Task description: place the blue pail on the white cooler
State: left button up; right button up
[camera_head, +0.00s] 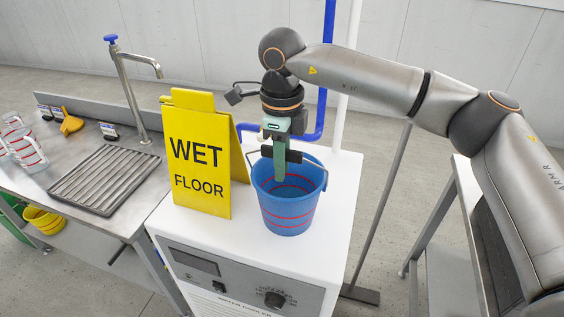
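The blue pail (288,212) with red lines stands upright on top of the white cooler (335,215), near its front edge. Its dark handle (316,163) is raised over the opening. My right gripper (281,165) points down over the pail at the handle, and a green finger reaches to the pail's mouth. One finger hides the other, so I cannot tell whether it is shut on the handle. My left gripper is not in view.
A yellow wet floor sign (196,160) stands on the cooler just left of the pail. A steel counter (60,185) with a tap (128,85), a drain rack (104,178) and clear cups (24,148) is at the left. A blue pipe (327,70) rises behind. A metal table frame (440,215) is at the right.

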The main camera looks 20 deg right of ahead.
jog(key=o, duration=0.3)
jog(key=shift+o, duration=0.2)
jog(key=shift+r, duration=0.6)
notch_tip(320, 180, up, 11)
jog(key=shift+r, duration=0.1)
